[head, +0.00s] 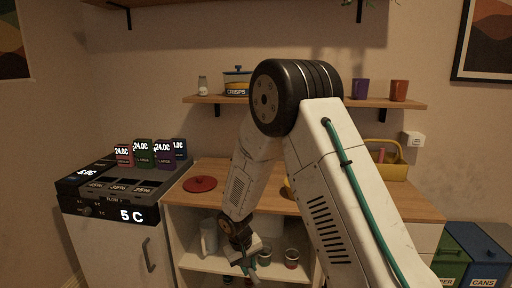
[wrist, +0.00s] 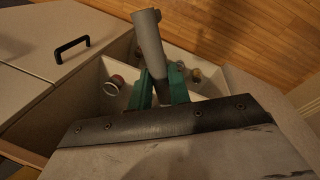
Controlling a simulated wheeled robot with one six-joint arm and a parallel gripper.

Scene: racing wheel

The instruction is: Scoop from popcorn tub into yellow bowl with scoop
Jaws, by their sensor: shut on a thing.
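My gripper (head: 250,268) hangs low in front of the open shelves under the wooden counter, fingers pointing down. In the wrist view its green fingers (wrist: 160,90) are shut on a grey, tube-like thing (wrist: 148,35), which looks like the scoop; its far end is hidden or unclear. A small yellow edge (head: 288,188), perhaps the yellow bowl, shows on the counter behind my arm, which hides most of it. I cannot make out a popcorn tub in either view.
The wooden counter (head: 225,172) carries a red disc (head: 200,184) at left and a yellow basket (head: 392,170) at right. Cups (head: 291,258) and a pale jug (head: 209,238) stand on the lower shelf. A wall shelf (head: 205,99) runs above. Bins stand at far right.

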